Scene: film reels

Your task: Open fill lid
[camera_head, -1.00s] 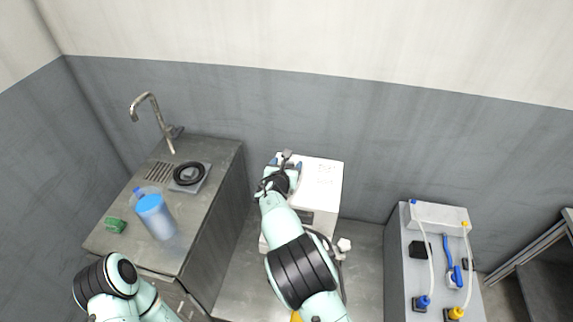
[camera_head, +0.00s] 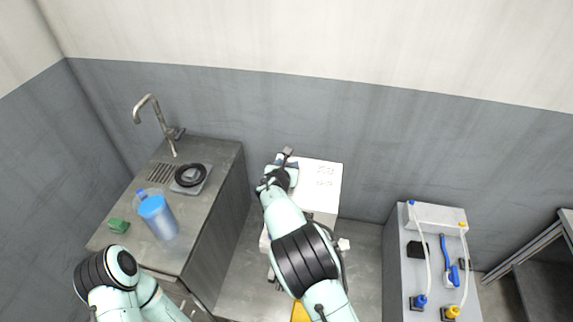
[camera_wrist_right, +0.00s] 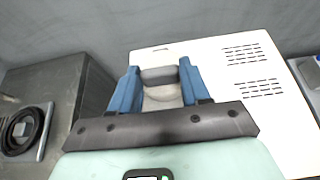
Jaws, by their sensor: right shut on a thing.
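The white machine (camera_head: 322,180) stands on the floor against the back wall, with vent slots on its top. Its top also shows in the right wrist view (camera_wrist_right: 215,55). A grey fill lid (camera_wrist_right: 160,76) sits at the left part of the machine's top, between the blue fingers of my right gripper (camera_wrist_right: 158,84). In the head view the lid (camera_head: 287,151) shows just beyond my right gripper (camera_head: 284,161). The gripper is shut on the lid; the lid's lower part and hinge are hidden. My left arm is at the lower left, and its gripper is out of view.
A counter (camera_head: 220,190) with a tap (camera_head: 155,110), a blue jug (camera_head: 157,215), a green sponge (camera_head: 118,226) and a black ring (camera_head: 190,175) stands left. Floor is free between machine and bench.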

